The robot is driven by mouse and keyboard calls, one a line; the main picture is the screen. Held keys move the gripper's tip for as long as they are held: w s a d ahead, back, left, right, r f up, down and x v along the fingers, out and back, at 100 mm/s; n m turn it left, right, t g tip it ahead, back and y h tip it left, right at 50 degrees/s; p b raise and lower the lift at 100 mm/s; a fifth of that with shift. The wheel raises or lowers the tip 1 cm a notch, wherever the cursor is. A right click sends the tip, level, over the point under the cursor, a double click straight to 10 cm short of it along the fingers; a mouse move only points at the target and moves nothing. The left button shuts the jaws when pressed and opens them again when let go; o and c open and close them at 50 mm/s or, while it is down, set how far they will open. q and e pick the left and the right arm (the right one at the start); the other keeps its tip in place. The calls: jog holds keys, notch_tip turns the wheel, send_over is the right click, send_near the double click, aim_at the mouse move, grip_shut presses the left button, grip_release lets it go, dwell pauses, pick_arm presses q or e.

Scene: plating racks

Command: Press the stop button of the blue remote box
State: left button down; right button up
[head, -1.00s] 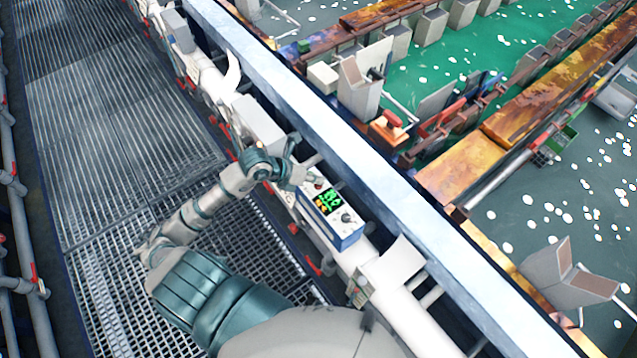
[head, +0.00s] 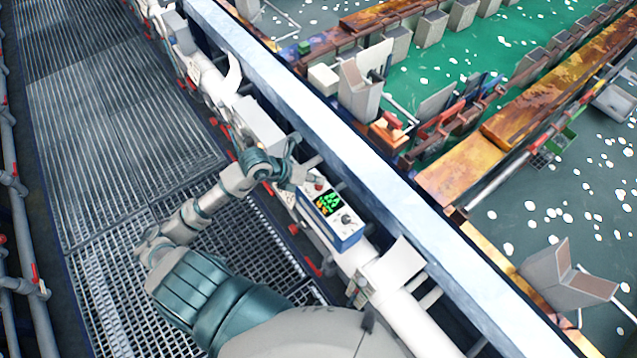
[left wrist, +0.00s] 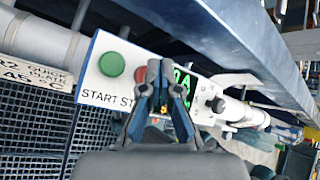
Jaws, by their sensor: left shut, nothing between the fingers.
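The blue remote box (head: 345,237) has a white top face and is mounted on the pipe beside the walkway. Its face carries a dark screen with green and orange marks (head: 327,203) and a black knob. In the left wrist view its white face (left wrist: 92,87) shows a green button (left wrist: 112,64) over "START" and a red stop button (left wrist: 140,74), partly hidden by my fingers. My left gripper (left wrist: 163,66) is shut and empty, its tips just right of the red button. In the head view it (head: 312,185) is at the box's upper end. I cannot tell whether it touches.
A long pale blue beam (head: 345,160) runs diagonally close behind the box. A white pipe (head: 420,325) passes beside it. A metal grating walkway (head: 110,120) lies left, and tanks with green liquid (head: 480,60) lie beyond the beam.

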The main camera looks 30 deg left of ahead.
aim_at(316, 186)
pick_arm(q)
jog(key=shift+r, duration=0.3)
jog(key=shift+r+p, duration=1.95)
jog(key=shift+r, duration=0.6)
